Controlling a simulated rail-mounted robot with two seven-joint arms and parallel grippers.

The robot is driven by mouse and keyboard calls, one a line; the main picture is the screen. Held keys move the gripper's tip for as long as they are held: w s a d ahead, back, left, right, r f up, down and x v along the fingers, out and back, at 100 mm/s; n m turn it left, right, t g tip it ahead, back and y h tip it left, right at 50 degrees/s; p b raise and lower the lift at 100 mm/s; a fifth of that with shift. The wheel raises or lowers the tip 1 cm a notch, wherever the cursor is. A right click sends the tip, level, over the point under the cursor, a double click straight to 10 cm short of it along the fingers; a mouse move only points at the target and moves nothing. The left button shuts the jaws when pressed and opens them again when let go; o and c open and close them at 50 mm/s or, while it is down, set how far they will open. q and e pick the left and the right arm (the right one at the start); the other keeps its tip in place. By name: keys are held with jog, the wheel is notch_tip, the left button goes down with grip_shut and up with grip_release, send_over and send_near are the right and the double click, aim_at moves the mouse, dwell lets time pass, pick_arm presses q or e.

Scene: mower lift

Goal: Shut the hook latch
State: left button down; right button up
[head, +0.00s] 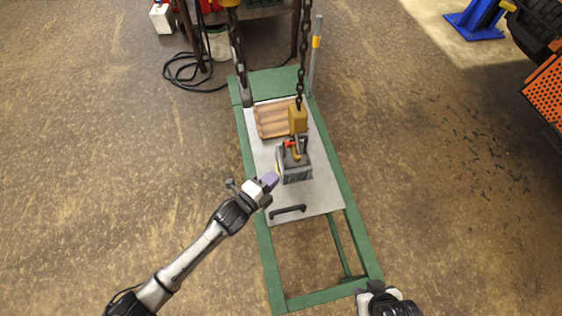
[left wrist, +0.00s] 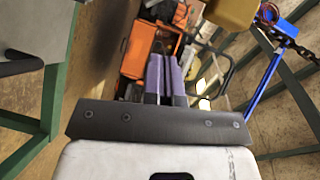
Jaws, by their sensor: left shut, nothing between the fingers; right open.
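A yellow hook block (head: 298,120) hangs on a dark chain, with the hook (head: 297,153) below it at the top of a grey block-shaped load (head: 296,172). A small red part, apparently the latch (head: 290,144), shows at the hook's left side; whether it is shut is too small to tell. My left gripper (head: 273,178) is shut and empty, just left of the load and lower than the latch. Its purple fingers (left wrist: 166,76) are together in the left wrist view, where a yellow block (left wrist: 232,12) shows at upper right. My right gripper (head: 366,288) is open near the bottom edge, away from the hook.
The load stands on a grey plate (head: 322,196) on a green frame (head: 358,236). A black handle (head: 288,211) and a wooden tray (head: 271,119) are on the plate. A second chain (head: 237,50) hangs to the left. The floor on both sides is mostly clear.

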pick_arm(q)
jog(key=shift+f+p+v, duration=0.1)
jog(key=shift+p+v, duration=0.1)
jog(key=shift+v, duration=0.7)
jog(key=shift+f+p+v, duration=0.15)
jog(key=shift+p+v, duration=0.05)
jog(key=shift+v, duration=0.75)
